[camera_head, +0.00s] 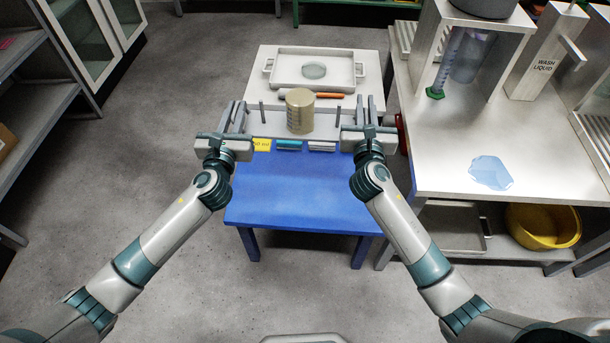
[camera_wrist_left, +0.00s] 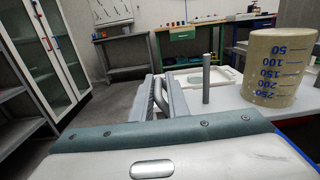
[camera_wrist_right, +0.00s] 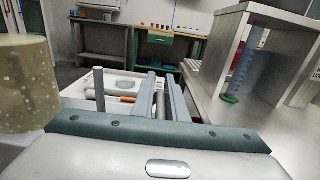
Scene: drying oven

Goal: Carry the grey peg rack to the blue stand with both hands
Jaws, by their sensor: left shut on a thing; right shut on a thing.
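The grey peg rack (camera_head: 271,127) spans between my two grippers at the far side of the blue stand (camera_head: 300,190). Upright pegs show on it, and a beige beaker with blue graduations (camera_head: 300,112) stands among them. My left gripper (camera_head: 238,116) is shut on the rack's left end and my right gripper (camera_head: 364,112) on its right end. The wrist views show the beaker between the hands, in the left wrist view (camera_wrist_left: 275,70) and the right wrist view (camera_wrist_right: 28,85). Whether the rack touches a surface beneath is unclear.
Behind the rack is a white table with a white tray (camera_head: 280,67) holding a round dish, and an orange-handled tool (camera_head: 315,95). A yellow label (camera_head: 262,144) and teal and white pieces lie along the stand's far edge. A metal bench (camera_head: 450,150) stands close on the right.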

